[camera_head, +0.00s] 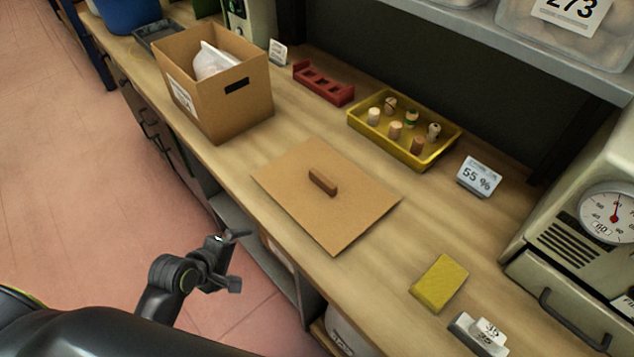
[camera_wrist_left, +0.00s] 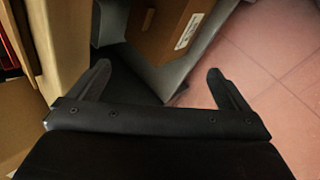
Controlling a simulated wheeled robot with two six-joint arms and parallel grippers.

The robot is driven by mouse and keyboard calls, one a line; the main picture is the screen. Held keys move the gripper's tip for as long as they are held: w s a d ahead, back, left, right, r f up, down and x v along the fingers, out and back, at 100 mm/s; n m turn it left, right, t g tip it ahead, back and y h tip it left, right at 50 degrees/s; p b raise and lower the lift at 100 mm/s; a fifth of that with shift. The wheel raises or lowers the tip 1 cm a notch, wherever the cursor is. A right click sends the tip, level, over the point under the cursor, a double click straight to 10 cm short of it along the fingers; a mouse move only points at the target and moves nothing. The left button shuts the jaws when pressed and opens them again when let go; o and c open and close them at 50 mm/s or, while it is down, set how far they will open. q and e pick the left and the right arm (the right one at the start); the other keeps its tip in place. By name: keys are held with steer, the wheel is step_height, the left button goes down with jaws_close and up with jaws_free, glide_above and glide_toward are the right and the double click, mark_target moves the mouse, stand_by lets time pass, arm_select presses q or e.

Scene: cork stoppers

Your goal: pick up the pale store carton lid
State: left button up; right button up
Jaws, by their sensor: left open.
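The pale carton lid (camera_head: 299,189) is a flat tan board with a brown block handle (camera_head: 323,181) on top. It lies flat on the wooden bench in the middle of the head view. The open store carton (camera_head: 224,97) stands behind it to the left, with a white bag (camera_head: 211,60) inside. My left gripper (camera_head: 236,262) is open and empty, off the front edge of the bench, to the lower left of the lid and apart from it. In the left wrist view its two fingers (camera_wrist_left: 161,84) are spread with nothing between them. My right gripper is not seen.
A yellow tray (camera_head: 437,157) of corks and a red rack (camera_head: 322,84) lie behind the lid. A yellow sponge (camera_head: 439,283) and a small sign (camera_head: 479,176) are to the right. A dial machine (camera_head: 580,215) stands far right, under a shelf (camera_head: 520,45).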

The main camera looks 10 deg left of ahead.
arm_select(q)
steer(key=d+r+n+t+h, duration=0.1)
steer(key=d+r+n+h, duration=0.15)
steer(key=r, duration=0.75)
steer(key=n+t+h, duration=0.2)
steer(key=n+h, duration=0.1)
steer(key=n, duration=0.9)
glide_toward(320, 180)
steer(key=shift+m, duration=0.35)
steer(key=x, duration=0.5)
steer(key=shift+w+a+f, duration=0.15)
steer(key=shift+w+f, duration=0.15)
steer(key=shift+f, duration=0.15)
steer(key=x, duration=0.4)
steer(key=shift+w+d+r+p, duration=0.1)
steer(key=shift+d+r+p, duration=0.1)
steer(key=shift+d+p, duration=0.25)
steer(key=shift+w+d+f, duration=0.2)
steer(key=shift+w+f, duration=0.05)
steer(key=shift+w, duration=0.1)
steer(key=c, duration=1.1)
